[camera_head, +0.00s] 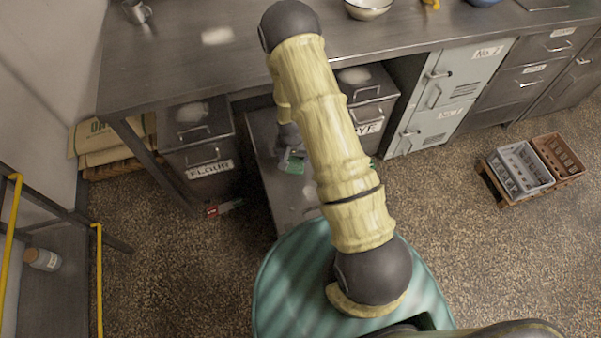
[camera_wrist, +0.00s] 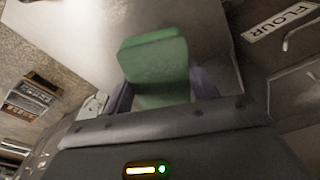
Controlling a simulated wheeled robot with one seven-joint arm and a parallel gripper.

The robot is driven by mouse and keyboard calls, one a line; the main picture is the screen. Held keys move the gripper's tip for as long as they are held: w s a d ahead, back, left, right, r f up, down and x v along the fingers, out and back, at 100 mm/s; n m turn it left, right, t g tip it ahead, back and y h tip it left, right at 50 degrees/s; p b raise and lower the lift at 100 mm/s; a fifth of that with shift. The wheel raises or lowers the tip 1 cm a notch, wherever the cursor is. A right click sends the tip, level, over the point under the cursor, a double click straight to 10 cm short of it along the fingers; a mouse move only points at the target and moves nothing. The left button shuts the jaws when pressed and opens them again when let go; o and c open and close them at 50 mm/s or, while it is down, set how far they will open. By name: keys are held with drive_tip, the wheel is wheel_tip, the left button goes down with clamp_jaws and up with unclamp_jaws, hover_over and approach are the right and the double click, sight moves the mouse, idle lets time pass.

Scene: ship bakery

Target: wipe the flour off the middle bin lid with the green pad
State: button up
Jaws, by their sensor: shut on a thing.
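My gripper (camera_head: 291,154) is shut on the green pad (camera_head: 292,164), low over the dark grey surface of what looks like the middle bin lid (camera_head: 290,200), between the two labelled bins. In the wrist view the pad (camera_wrist: 155,68) sits upright between the fingers, its far end over a pale surface (camera_wrist: 95,25). I cannot tell whether the pad touches it, or whether the pale tone is flour or glare. My arm hides the right part of the middle lid in the head view.
The flour bin (camera_head: 205,160) stands left and the rye bin (camera_head: 370,100) right, each with a white patch on its lid. The steel worktop (camera_head: 180,60) overhangs them. A red-tipped object (camera_head: 225,208) lies on the floor. Crates (camera_head: 522,168) stand on the right with open floor around.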

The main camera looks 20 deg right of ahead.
drive_tip(key=shift+s+r+n+y, duration=0.15)
drive_tip(key=shift+r+n, duration=0.85)
drive_tip(key=shift+n, duration=0.15)
drive_tip(key=shift+s+r+n+y, duration=0.15)
drive_tip(key=shift+r+n, duration=0.8)
drive_tip(key=shift+n, duration=0.2)
